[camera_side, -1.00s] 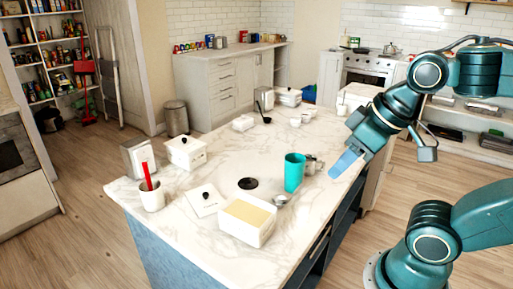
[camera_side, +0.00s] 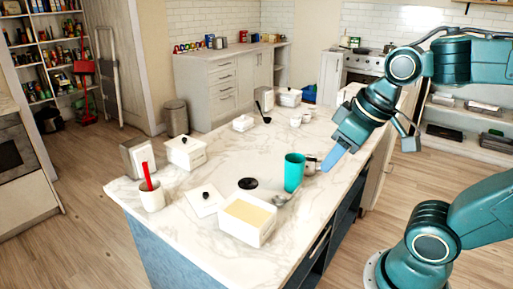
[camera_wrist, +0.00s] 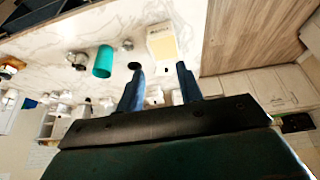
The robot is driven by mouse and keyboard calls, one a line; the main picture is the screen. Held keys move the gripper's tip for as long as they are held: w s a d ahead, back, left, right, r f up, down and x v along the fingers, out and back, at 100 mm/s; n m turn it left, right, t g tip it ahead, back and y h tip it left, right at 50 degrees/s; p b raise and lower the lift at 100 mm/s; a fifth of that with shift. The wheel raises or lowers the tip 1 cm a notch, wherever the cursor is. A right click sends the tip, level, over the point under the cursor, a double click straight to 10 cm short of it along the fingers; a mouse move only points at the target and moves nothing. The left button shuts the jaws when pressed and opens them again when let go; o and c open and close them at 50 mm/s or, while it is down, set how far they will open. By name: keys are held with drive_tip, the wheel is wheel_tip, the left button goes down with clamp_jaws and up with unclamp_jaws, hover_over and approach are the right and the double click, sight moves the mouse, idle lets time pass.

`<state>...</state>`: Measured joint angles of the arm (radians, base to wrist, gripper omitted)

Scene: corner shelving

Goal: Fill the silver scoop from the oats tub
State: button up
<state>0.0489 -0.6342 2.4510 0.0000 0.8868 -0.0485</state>
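The oats tub (camera_side: 262,240) is a white open box with pale beige oats (camera_side: 248,214) in it, near the front edge of the marble counter. It also shows in the wrist view (camera_wrist: 153,36). A small silver scoop (camera_side: 280,200) lies behind the tub's right corner, close to a teal cup (camera_side: 294,172). What looks like the scoop is a small dark shape in the wrist view (camera_wrist: 127,44). My gripper (camera_side: 326,167) is in the air right of the teal cup, apart from scoop and tub. In the wrist view its blue fingers (camera_wrist: 160,68) are spread with nothing between them.
A metal mug (camera_side: 310,165) stands right behind the teal cup. A white lid (camera_side: 205,200) lies left of the tub, with a black disc (camera_side: 248,183) behind. A white pot (camera_side: 152,199) holds a red utensil. The counter's middle is mostly clear.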

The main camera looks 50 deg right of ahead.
drive_tip(key=w+d+f+g, duration=0.1)
drive_tip(key=w+d+f, duration=0.3)
drive_tip(key=d, duration=0.1)
drive_tip(key=w+d+f+g, duration=0.2)
drive_tip(key=w+d+f, duration=0.3)
drive_tip(key=w+d+f+g, duration=0.2)
drive_tip(key=w+d+f, duration=0.3)
drive_tip(key=shift+d+f, duration=0.1)
drive_tip(key=shift+w+d+f, duration=0.1)
drive_tip(key=shift+d+f, duration=0.1)
drive_tip(key=shift+f, duration=0.1)
drive_tip(key=shift+f, duration=3.9)
